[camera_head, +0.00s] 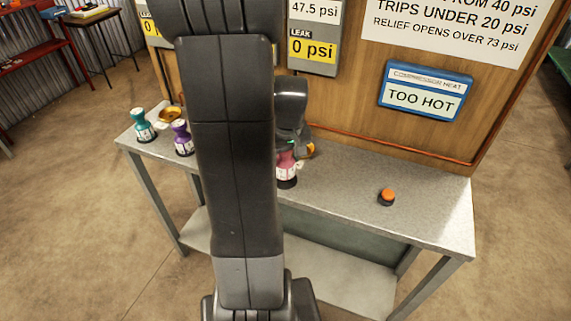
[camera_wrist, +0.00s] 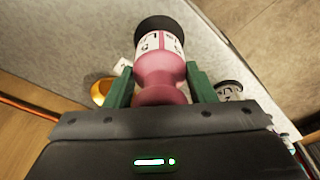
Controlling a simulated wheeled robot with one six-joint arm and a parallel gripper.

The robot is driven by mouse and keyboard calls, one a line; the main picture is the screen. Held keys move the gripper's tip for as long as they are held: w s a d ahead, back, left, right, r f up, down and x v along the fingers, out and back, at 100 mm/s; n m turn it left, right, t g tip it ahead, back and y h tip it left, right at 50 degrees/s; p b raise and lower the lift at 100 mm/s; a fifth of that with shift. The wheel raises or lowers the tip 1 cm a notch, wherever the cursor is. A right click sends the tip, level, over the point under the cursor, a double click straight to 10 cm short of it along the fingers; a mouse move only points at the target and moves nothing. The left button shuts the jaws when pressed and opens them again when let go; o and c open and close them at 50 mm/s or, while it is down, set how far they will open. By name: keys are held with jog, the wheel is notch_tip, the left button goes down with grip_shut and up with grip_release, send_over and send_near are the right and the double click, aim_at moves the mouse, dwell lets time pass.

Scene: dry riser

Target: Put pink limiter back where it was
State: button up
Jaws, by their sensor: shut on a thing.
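The pink limiter (camera_head: 287,170) is near the middle of the bench in the head view, partly hidden by my arm. It has a white label and a black base. In the wrist view the pink limiter (camera_wrist: 160,68) sits between the green fingers of my gripper (camera_wrist: 160,84), which is shut on its narrow waist. I cannot tell whether its base touches the bench. A teal limiter (camera_head: 143,127) and a purple limiter (camera_head: 182,140) stand upright at the bench's left end.
The grey bench (camera_head: 430,215) has an orange button (camera_head: 387,196) on its right side, with free room around it. A brass fitting (camera_head: 170,114) lies behind the left limiters. The wooden panel behind carries gauges and a blue "TOO HOT" sign (camera_head: 426,91).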

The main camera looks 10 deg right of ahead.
jog(key=shift+f, duration=1.15)
jog(key=shift+f, duration=0.1)
jog(key=o, duration=1.2)
jog(key=r, duration=0.4)
jog(key=s+r, duration=0.1)
jog(key=r, duration=0.7)
jog(key=shift+s+d+p, duration=0.15)
jog(key=shift+s+p, duration=0.15)
jog(key=shift+s, duration=0.1)
jog(key=f, duration=0.4)
jog(key=w+f, duration=0.1)
jog(key=f, duration=0.3)
jog(key=f+b, duration=0.1)
jog(key=f, duration=0.3)
jog(key=shift+w+a+f, duration=0.2)
jog(key=shift+w+f, duration=0.15)
jog(key=shift+w, duration=0.05)
notch_tip(320, 180, up, 4)
jog(key=shift+r, duration=0.2)
